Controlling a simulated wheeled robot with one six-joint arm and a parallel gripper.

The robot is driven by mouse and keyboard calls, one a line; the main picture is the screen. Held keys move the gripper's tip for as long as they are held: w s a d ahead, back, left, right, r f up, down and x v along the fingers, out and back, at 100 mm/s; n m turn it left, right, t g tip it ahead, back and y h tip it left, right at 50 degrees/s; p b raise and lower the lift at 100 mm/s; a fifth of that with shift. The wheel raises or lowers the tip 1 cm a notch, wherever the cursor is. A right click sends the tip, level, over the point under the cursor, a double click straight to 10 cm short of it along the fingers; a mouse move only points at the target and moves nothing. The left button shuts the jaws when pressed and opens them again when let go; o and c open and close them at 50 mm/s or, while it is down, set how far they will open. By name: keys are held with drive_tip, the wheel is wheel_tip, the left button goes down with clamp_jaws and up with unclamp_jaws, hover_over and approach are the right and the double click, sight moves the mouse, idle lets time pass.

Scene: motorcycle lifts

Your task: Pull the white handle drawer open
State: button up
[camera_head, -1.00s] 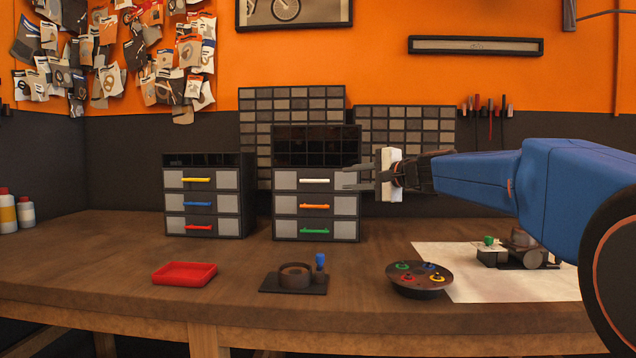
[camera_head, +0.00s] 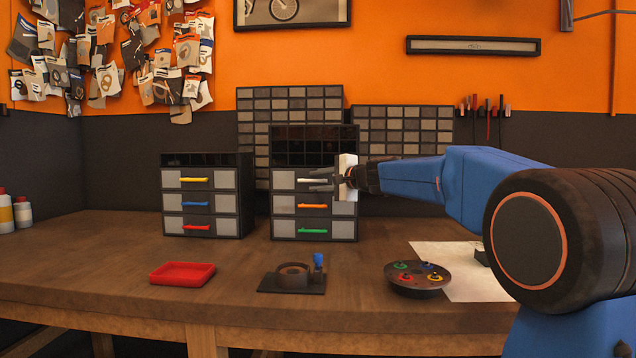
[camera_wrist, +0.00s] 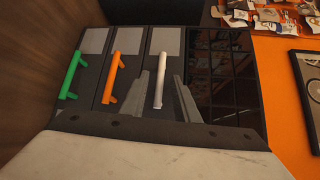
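The white handle (camera_head: 304,181) is on the top drawer of the right-hand cabinet (camera_head: 272,212). In the wrist view the white handle (camera_wrist: 160,82) lies between the two fingers of my gripper (camera_wrist: 162,78), with gaps on both sides. My gripper (camera_head: 314,179) is open in front of the top drawer in the head view, its fingers partly covering the handle's right end. The top drawer (camera_head: 284,180) is flush with the cabinet front. How deep the fingers reach around the handle is hard to tell.
Below are drawers with an orange handle (camera_head: 313,206) and a green handle (camera_head: 313,231). Another cabinet (camera_head: 201,160) stands to the left. A red tray (camera_head: 182,274), a dark fixture (camera_head: 292,282) and a round dish (camera_head: 417,280) lie on the bench in front.

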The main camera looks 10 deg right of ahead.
drive_tip(key=shift+c, duration=0.3)
clamp_jaws()
drive_tip(key=s+a, duration=0.3)
drive_tip(key=s, duration=0.7)
drive_tip(key=shift+s+a, duration=0.3)
drive_tip(key=shift+s, duration=0.1)
drive_tip(key=shift+o, duration=0.3)
unclamp_jaws()
drive_tip(key=shift+s+d, duration=0.1)
drive_tip(key=v, duration=1.7)
